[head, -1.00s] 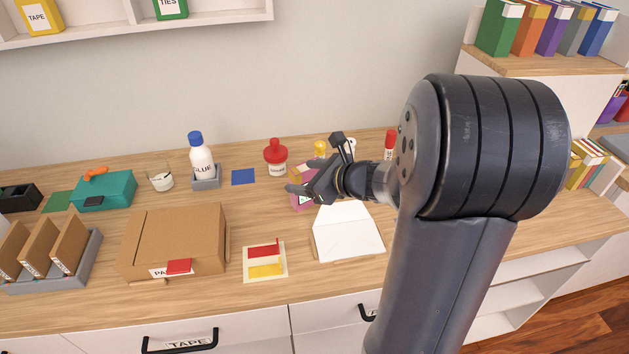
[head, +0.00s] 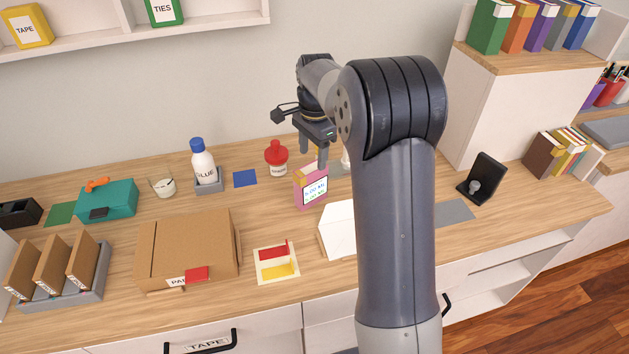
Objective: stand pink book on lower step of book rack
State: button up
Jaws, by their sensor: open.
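The pink book (head: 311,189) stands upright on the wooden counter, its white label with dark print facing me and a yellow band along its top. My gripper (head: 313,155) points down just above and behind its top edge, jaws apart and empty. I cannot tell whether a finger touches the book. The stepped book rack appears to be the white and wood unit (head: 482,118) at the right. Its top step holds several upright books (head: 535,27). A lower row of books (head: 567,152) stands to its right. My arm hides part of the counter.
A white sloped object (head: 337,230) is close in front of the pink book. A black stand (head: 483,178) is at the right. Bare counter shows near the front edge.

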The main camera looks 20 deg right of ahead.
aim_at(314, 167)
jog(key=shift+w+d, duration=0.1)
jog(key=shift+d, duration=0.05)
notch_tip(314, 167, down, 5)
jog(key=shift+f+p, duration=0.1)
jog(key=shift+p, duration=0.2)
jog(key=shift+a+f+p, duration=0.2)
jog(key=shift+f+p, duration=0.15)
jog(key=shift+f, duration=1)
jog(key=shift+a+f+p, duration=0.2)
jog(key=shift+f+p, duration=0.15)
jog(key=shift+f, duration=0.95)
jog(key=shift+c, duration=0.5)
grip_shut()
